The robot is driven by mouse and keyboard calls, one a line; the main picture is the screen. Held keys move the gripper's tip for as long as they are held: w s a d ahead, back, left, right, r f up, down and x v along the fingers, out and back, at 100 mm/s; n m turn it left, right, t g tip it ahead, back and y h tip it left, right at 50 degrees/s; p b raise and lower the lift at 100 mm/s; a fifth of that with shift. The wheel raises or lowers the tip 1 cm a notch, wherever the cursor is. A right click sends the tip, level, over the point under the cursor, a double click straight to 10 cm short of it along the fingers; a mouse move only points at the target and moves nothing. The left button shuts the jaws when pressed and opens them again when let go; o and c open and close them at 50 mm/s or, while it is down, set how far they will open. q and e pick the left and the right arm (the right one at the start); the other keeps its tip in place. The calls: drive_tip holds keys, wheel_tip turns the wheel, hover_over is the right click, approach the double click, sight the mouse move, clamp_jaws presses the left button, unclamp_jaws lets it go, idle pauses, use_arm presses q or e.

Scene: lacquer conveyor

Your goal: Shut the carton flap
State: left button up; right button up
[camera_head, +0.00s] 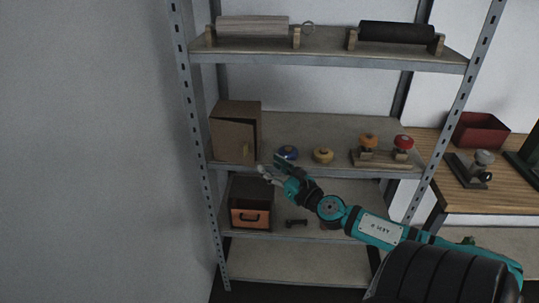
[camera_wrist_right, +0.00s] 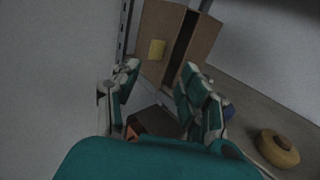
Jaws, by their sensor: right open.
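A brown cardboard carton (camera_head: 237,109) stands at the left end of the middle shelf; it also shows at the top of the wrist view (camera_wrist_right: 204,40). Its front flap (camera_head: 231,141) stands ajar, with a dark gap along its right edge. In the wrist view the flap (camera_wrist_right: 160,28) carries a small yellow patch (camera_wrist_right: 157,49). My right gripper (camera_head: 269,168) is open and empty, just in front of the shelf edge, low and to the right of the flap. In the wrist view its fingers (camera_wrist_right: 158,86) spread below the flap, with no clear contact. My left gripper is not in view.
Beside the carton on the shelf (camera_head: 330,125) are a blue roll (camera_head: 288,152), a yellow roll (camera_head: 323,156) and a wooden stand (camera_head: 378,161) with orange and red knobs. A dark box with an orange front (camera_head: 250,217) sits below. A metal post (camera_head: 190,110) borders the left.

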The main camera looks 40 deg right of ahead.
drive_tip(key=shift+s+a+m+p, duration=0.25)
drive_tip(key=shift+a+m, duration=0.2)
drive_tip(key=shift+m, duration=0.45)
drive_tip(key=shift+c, duration=1.2)
drive_tip(key=a+m, duration=0.1)
drive_tip(key=m, duration=0.1)
drive_tip(key=a+m+h+p, duration=0.1)
drive_tip(key=m, duration=0.2)
drive_tip(key=s+a+m+h+p, duration=0.1)
drive_tip(key=m, duration=0.1)
drive_tip(key=shift+a+m, duration=0.15)
drive_tip(key=shift+m, duration=0.15)
drive_tip(key=c, duration=0.5)
drive_tip(key=a+m, duration=0.1)
drive_tip(key=m, duration=0.2)
drive_tip(key=a+m+h+p, duration=0.1)
drive_tip(key=a+m, duration=0.1)
drive_tip(key=m, duration=0.1)
drive_tip(key=a+m+h+p, duration=0.1)
drive_tip(key=a+m, duration=0.1)
drive_tip(key=m, duration=0.1)
drive_tip(key=shift+s+a+r+g, duration=0.25)
drive_tip(key=shift+r+g, duration=0.05)
drive_tip(key=shift+r, duration=0.1)
clamp_jaws()
drive_tip(key=w+d+m+p, duration=0.2)
drive_tip(key=w+d, duration=0.4)
drive_tip(key=w, duration=0.5)
drive_tip(key=shift+w+p, duration=0.15)
drive_tip(key=shift+p, duration=0.55)
